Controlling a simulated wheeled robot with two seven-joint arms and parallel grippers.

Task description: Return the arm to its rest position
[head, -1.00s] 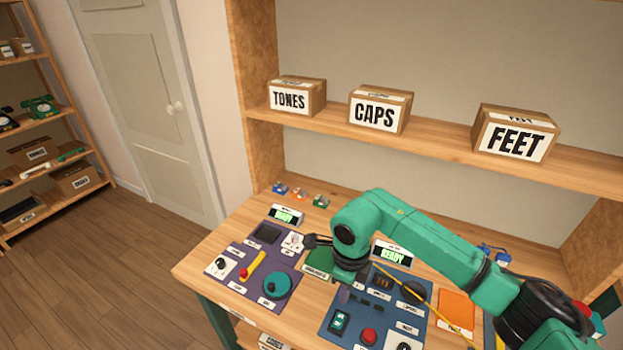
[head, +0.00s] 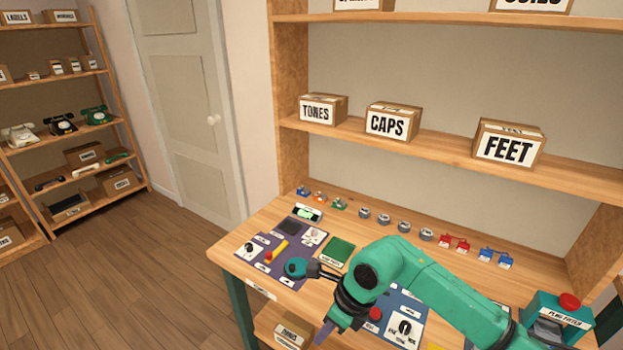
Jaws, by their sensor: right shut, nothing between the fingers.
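My right arm (head: 430,280) is teal and comes in from the lower right, bent over the workbench. My right gripper (head: 324,334) points down near the bench's front edge, with its fingers together and nothing seen between them. Black wrist parts sit close to the teal dial (head: 294,268) in the picture; I cannot tell the gap. The arm hides much of the blue mat. My left gripper is not in view.
The workbench (head: 232,252) holds a purple mat (head: 262,262) with parts, a green pad (head: 338,252), and a row of small parts at the back. A machine with a red button (head: 570,301) stands at right.

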